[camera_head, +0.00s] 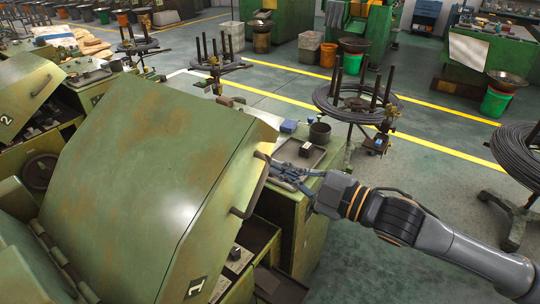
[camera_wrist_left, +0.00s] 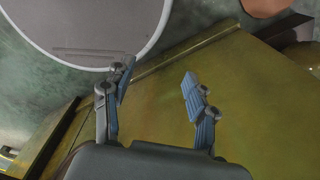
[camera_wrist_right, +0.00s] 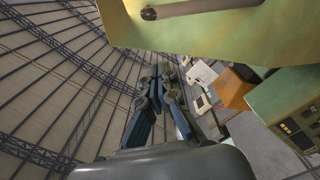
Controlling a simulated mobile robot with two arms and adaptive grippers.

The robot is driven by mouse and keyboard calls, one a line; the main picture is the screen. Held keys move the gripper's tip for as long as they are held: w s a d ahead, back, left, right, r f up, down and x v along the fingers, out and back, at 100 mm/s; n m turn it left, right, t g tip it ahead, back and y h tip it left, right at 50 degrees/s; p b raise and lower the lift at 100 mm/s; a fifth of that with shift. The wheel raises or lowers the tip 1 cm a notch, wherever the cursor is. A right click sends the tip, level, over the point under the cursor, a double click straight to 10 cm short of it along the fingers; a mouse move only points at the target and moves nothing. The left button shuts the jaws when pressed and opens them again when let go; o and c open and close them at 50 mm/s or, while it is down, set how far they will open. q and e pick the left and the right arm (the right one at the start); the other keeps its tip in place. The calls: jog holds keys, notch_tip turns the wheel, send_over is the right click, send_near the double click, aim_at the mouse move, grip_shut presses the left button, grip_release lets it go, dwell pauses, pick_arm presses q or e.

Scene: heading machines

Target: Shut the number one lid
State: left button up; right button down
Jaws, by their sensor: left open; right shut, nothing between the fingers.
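The number one lid (camera_head: 160,190) is a large worn green metal cover with a "1" plate at its lower corner. It stands raised, with the machine's dark inside showing under its right edge. A bar handle (camera_head: 250,188) runs along that edge. My right gripper (camera_head: 277,168) is shut and empty, just right of the handle's upper end; I cannot tell whether it touches. In the right wrist view its fingers (camera_wrist_right: 160,76) are together below the lid (camera_wrist_right: 230,35) and its handle (camera_wrist_right: 200,8). My left gripper (camera_wrist_left: 158,74) is open and empty, outside the head view.
Another machine with a lid (camera_head: 25,90) marked "2" stands at the left. A tray (camera_head: 305,158) and a dark cup (camera_head: 320,132) sit on the machine beyond my right gripper. Wire coil stands (camera_head: 355,102) are behind. In the left wrist view, a yellow-green surface (camera_wrist_left: 240,100) lies beyond the fingers.

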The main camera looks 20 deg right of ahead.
aim_at(248, 152)
jog(key=p+x, duration=0.1)
jog(key=x, duration=0.1)
jog(key=p+x, duration=0.1)
jog(key=x, duration=0.1)
jog(key=p+x, duration=0.1)
jog(key=x, duration=0.1)
jog(key=shift+w+a+r, duration=0.2)
jog(key=shift+w+r, duration=0.1)
jog(key=shift+w+d+f+p, duration=0.15)
jog(key=shift+d+f+p, duration=0.3)
jog(key=shift+d+f, duration=0.1)
jog(key=shift+w+d+f+p, duration=0.2)
jog(key=shift+d+f+p, duration=0.25)
jog(key=shift+d+f, duration=0.1)
jog(key=shift+s+d+f, duration=0.1)
jog(key=shift+d+f, duration=0.2)
jog(key=shift+d, duration=0.25)
pick_arm(q)
notch_tip(248, 152, up, 6)
jog(key=w, duration=0.2)
jog(key=shift+a+f, duration=0.15)
jog(key=shift+a, duration=0.15)
pick_arm(e)
jog(key=shift+a, duration=0.1)
